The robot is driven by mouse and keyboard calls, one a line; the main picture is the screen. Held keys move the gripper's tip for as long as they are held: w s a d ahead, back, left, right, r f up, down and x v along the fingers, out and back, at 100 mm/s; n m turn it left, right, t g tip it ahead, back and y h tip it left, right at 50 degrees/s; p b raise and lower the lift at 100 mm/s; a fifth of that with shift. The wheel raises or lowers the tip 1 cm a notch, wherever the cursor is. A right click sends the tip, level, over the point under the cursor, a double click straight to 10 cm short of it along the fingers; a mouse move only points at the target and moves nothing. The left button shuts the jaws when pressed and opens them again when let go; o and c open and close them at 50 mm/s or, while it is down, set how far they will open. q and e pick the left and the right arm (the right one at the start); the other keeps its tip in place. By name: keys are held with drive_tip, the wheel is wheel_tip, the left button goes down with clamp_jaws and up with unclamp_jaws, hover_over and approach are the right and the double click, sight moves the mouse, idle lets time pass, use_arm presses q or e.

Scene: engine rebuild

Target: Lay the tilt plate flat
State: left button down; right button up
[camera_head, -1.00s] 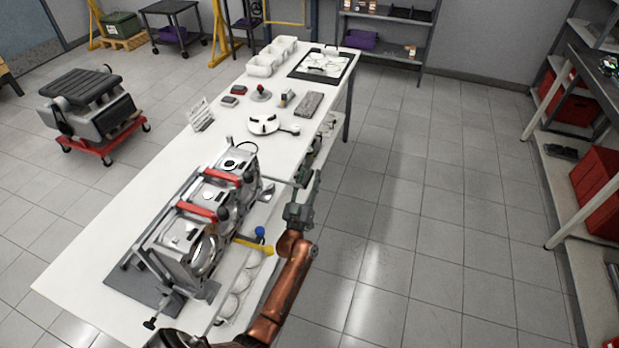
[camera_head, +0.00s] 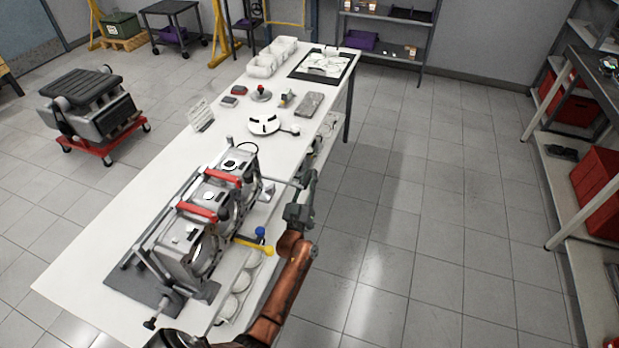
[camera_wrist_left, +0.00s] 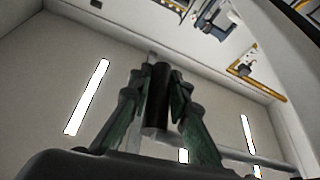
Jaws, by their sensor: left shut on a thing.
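A grey metal engine assembly with two red bars (camera_head: 197,212) stands tilted in a frame on the white bench. I take the tilt plate to be the part carrying it, mostly hidden by the engine; I cannot make out its edges. A thin grey bar (camera_head: 277,181) reaches from the frame's far end past the bench edge to my left gripper (camera_head: 308,180). In the left wrist view, my left gripper's fingers (camera_wrist_left: 160,95) are closed around a black cylindrical handle (camera_wrist_left: 157,105). My right gripper is in neither view.
A yellow lever (camera_head: 254,247) and a blue knob (camera_head: 260,231) are near my copper arm. A white round device (camera_head: 264,125), small parts and white bins (camera_head: 262,66) stand farther along the bench (camera_head: 75,285). The floor right of the bench is clear.

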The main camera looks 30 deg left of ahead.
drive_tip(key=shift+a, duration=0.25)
